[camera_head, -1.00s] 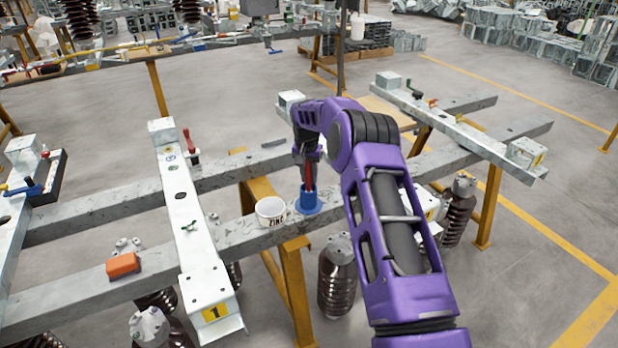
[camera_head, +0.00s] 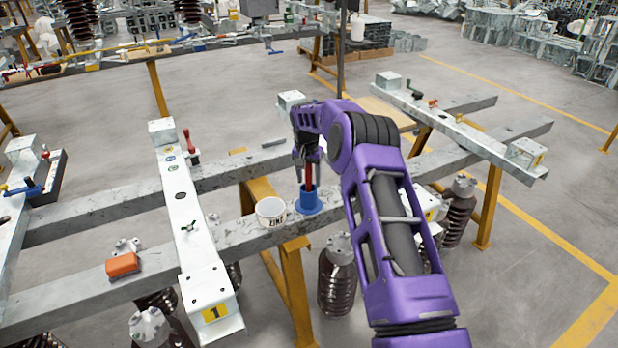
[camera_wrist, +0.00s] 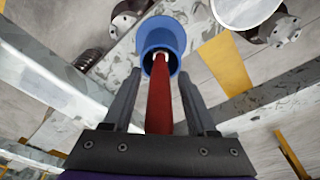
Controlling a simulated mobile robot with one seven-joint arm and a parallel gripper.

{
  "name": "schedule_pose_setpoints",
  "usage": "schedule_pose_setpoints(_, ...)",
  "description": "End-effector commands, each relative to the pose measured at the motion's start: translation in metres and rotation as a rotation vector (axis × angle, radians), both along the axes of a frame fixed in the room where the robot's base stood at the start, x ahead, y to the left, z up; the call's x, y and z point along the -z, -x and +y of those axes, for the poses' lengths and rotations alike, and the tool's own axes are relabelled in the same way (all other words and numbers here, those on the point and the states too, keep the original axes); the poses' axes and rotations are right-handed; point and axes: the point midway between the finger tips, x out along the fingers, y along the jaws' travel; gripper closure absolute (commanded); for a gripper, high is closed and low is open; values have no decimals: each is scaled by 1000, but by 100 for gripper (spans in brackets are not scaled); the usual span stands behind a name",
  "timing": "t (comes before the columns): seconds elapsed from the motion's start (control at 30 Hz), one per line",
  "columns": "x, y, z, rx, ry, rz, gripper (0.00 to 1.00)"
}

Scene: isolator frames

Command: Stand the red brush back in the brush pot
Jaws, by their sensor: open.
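The blue brush pot (camera_head: 308,201) stands on the grey beam, right of the white tub. The red brush (camera_head: 309,176) stands upright with its lower end inside the pot. In the wrist view the red handle (camera_wrist: 160,105) runs from the blue pot (camera_wrist: 162,35) back between my fingers. My gripper (camera_head: 308,158) is above the pot, around the top of the brush. In the wrist view my gripper (camera_wrist: 158,100) is open, with a finger on each side of the handle and gaps between. The brush's lower end is hidden in the pot.
The white tub marked ZINC (camera_head: 271,212) stands close left of the pot. An orange block (camera_head: 122,265) lies on the same beam further left. A white crossbar (camera_head: 190,225) with a red-handled tool (camera_head: 190,143) beside it crosses the beams. Dark ribbed insulators (camera_head: 338,280) stand below.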

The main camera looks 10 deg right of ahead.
Motion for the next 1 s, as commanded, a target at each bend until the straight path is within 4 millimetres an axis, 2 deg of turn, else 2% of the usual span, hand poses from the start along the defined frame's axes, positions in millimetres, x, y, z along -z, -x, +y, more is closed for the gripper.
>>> schedule_pose_setpoints(0.17,-29,3,2,1,0,-5,42)
schedule_pose_setpoints(0.5,-112,15,10,0,0,-3,42)
schedule_pose_setpoints(0.63,-140,19,12,2,-1,-3,42)
schedule_pose_setpoints(0.8,-163,22,13,2,1,-2,42)
schedule_pose_setpoints(1.0,-172,24,14,1,-1,1,42)
